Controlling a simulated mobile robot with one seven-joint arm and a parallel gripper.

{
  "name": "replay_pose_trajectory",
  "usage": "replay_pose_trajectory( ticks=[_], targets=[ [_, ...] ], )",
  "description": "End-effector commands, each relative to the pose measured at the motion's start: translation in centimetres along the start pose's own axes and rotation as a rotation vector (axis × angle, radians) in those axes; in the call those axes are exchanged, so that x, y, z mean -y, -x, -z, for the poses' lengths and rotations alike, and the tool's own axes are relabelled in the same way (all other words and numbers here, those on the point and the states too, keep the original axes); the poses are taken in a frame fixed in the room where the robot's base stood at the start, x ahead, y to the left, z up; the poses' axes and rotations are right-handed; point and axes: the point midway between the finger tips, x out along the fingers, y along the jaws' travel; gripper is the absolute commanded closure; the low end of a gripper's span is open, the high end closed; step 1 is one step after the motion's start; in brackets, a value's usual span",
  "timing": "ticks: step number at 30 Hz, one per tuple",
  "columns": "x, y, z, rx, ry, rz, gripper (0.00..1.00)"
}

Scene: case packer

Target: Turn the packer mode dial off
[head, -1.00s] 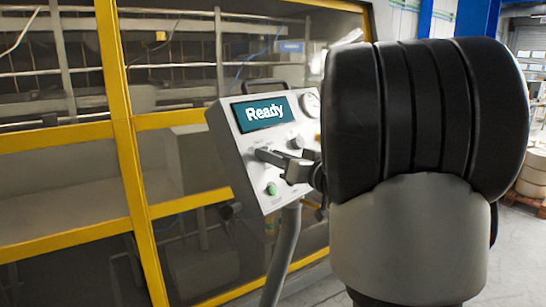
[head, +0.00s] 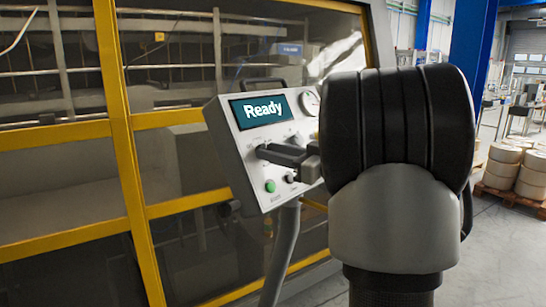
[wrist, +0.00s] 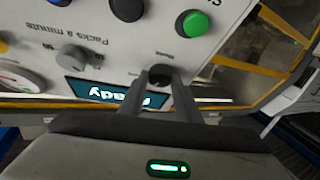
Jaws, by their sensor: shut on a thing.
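The grey control panel (head: 222,122) is tilted on a post, and its screen (head: 264,110) reads "Ready". My gripper (head: 266,152) reaches the panel face below the screen from the right. In the wrist view my gripper (wrist: 159,82) has its two fingers on either side of a small dark dial (wrist: 159,75), shut on it. The printed label beside this dial is too small to read surely. The dial's pointing direction cannot be told, and in the head view my fingers hide it.
A green button (head: 270,186) and a dark knob (head: 291,178) sit low on the panel. A grey "Packs a minute" knob (wrist: 72,57) and a gauge (wrist: 22,82) are nearby. The yellow-framed machine guard (head: 122,130) stands behind. Open floor lies at right.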

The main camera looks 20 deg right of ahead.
Motion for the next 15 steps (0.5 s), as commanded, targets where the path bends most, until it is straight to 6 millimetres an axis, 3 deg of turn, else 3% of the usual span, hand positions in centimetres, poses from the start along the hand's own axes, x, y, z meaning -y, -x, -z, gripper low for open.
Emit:
replay_pose_trajectory(
  ticks=[15],
  targets=[
    [-0.76,-0.07,0.3,0.026,0.423,0.251,0.92]
  ],
)
